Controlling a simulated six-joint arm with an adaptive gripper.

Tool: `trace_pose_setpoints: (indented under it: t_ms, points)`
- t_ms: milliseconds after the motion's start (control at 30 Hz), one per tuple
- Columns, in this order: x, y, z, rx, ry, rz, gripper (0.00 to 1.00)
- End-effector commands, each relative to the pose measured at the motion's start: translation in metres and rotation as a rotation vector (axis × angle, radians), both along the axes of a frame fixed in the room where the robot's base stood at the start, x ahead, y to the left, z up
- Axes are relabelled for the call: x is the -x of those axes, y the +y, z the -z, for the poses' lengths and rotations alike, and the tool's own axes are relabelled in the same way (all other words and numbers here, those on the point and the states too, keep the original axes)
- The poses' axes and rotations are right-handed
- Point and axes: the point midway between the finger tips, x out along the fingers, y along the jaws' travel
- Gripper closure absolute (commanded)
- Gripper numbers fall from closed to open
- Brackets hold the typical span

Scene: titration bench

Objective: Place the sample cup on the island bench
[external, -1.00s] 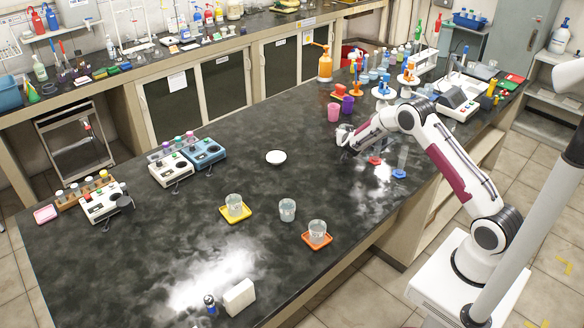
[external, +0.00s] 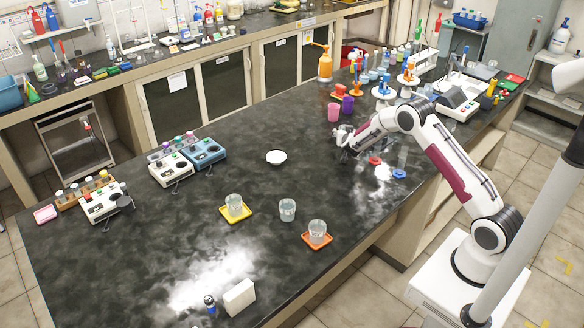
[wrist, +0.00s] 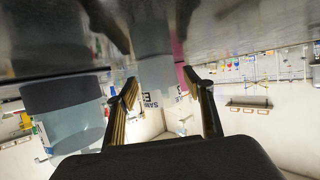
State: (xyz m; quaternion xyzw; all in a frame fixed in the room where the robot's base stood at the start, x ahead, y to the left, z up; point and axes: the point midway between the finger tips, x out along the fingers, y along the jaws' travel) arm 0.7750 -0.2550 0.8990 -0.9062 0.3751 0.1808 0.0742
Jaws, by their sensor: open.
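My gripper (external: 343,139) is low over the black island bench (external: 215,265), on its right half, close to a pink cup (external: 334,113). In the wrist view, my gripper (wrist: 159,75) is open, with one finger on each side. A clear, pale cup with dark lettering (wrist: 152,98), apparently the sample cup, shows upside down between the fingers, at or just beyond their tips. I cannot tell whether either finger touches it. In the external view this cup cannot be made out clearly behind my gripper.
A large clear vessel with a dark band (wrist: 65,112) is left of the fingers in the wrist view. On the bench are a white dish (external: 276,157), a bare glass beaker (external: 287,209), a purple cup (external: 347,104) and a blue-based cylinder (external: 399,173).

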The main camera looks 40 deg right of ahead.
Motion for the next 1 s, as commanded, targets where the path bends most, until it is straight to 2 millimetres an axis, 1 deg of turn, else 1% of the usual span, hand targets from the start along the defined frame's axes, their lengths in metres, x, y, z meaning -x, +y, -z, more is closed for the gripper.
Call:
trace_pose_setpoints:
  t_ms: [167, 367, 1000]
  points:
    - [0.002, 0.003, -0.004, -0.001, 0.001, 0.0, 0.48]
    - [0.011, 0.012, -0.01, 0.0, 0.0, -0.001, 0.48]
    - [0.061, 0.062, -0.039, 0.0, 0.0, -0.002, 0.48]
